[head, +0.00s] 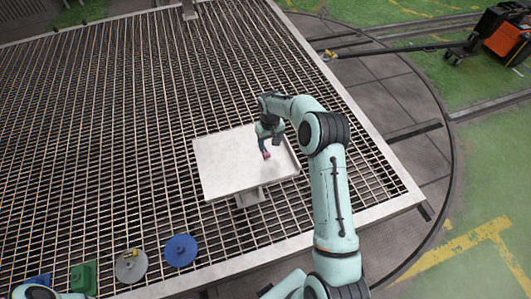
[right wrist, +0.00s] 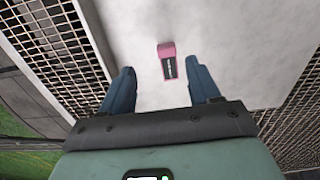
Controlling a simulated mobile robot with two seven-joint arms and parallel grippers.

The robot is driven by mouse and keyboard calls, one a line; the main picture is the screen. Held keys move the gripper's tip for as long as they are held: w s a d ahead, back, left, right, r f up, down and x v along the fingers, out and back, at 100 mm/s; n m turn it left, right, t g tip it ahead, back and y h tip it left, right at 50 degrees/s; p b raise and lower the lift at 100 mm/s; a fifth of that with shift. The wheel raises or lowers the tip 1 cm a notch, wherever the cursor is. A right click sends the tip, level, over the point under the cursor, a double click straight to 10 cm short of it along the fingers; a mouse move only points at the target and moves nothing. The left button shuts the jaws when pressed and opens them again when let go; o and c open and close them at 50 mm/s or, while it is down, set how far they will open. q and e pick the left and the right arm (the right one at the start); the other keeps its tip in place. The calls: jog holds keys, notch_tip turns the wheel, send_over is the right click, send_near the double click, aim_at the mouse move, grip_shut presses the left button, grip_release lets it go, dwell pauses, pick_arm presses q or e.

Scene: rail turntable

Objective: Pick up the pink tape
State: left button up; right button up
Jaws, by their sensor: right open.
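The pink tape (right wrist: 167,48) lies on a small white table (head: 225,165). It is a small pink piece with a dark label in the right wrist view. In the head view the tape (head: 266,155) shows as a small pink spot near the table's right side. My right gripper (right wrist: 160,66) is open above the table, its two dark blue fingers spread to either side of the tape in the picture, the tape nearer the right finger. The gap in height between fingers and tape cannot be told. My left gripper is not in view.
The table stands on a large metal grating (head: 100,130). A blue disc (head: 180,250), a grey disc (head: 131,266) and a green block (head: 83,278) lie at the front left. An orange machine (head: 505,35) stands far right. The table's left half is bare.

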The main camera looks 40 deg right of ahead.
aim_at(267, 154)
jog(key=shift+w+f, duration=0.2)
jog(key=shift+f, duration=0.35)
jog(key=shift+w+f, duration=0.15)
jog(key=shift+f, duration=0.35)
jog(key=shift+a+f+p, duration=0.15)
jog(key=shift+a+f, duration=0.05)
jog(key=shift+f, duration=1.15)
jog(key=shift+a+f+p, duration=0.15)
jog(key=shift+a+f, duration=0.05)
jog(key=shift+f, duration=1.15)
jog(key=c, duration=1.1)
